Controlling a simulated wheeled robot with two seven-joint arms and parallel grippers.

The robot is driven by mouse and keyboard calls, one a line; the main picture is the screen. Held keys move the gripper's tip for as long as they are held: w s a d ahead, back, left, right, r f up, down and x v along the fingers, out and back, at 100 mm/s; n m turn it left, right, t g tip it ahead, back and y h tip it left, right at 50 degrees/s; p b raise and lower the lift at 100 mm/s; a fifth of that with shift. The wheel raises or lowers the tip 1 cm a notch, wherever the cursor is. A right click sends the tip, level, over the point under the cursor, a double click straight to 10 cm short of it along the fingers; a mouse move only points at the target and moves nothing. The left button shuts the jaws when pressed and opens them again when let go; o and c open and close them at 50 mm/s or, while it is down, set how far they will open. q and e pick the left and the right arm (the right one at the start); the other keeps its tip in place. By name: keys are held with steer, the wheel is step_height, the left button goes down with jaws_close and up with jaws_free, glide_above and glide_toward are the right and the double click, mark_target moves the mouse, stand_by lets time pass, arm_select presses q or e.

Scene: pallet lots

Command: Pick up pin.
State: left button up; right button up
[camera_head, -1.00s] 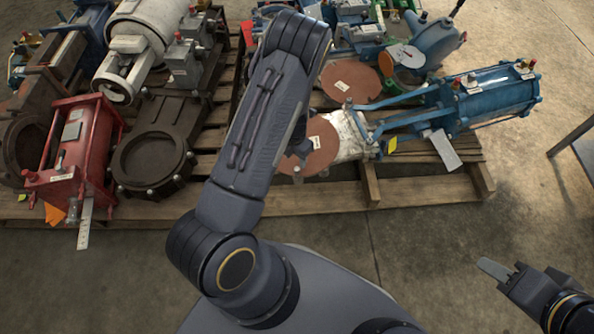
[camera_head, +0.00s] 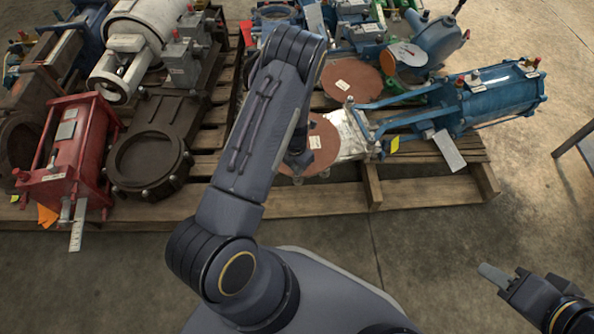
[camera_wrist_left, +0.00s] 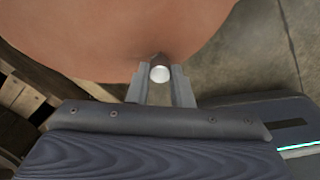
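The pin (camera_wrist_left: 159,72) shows in the left wrist view as a small dark stub with a bright round end, at the edge of a brown disc (camera_wrist_left: 110,30). My left gripper (camera_wrist_left: 160,88) is open, with its two fingers on either side of the pin and a gap to each. In the head view my left gripper (camera_head: 297,168) is over the near edge of the brown disc (camera_head: 322,148); its fingers are small and partly hidden there. My right gripper (camera_head: 497,277) is at the lower right, over bare floor, away from the pallet; its finger gap is unclear.
A wooden pallet (camera_head: 420,190) carries a blue cylinder actuator (camera_head: 500,98), another brown disc (camera_head: 350,80), a red actuator (camera_head: 70,160) and a dark ring-shaped valve body (camera_head: 148,162). The concrete floor in front is clear. A dark table edge (camera_head: 575,140) stands at right.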

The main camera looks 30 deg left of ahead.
arm_select(q)
jaws_close()
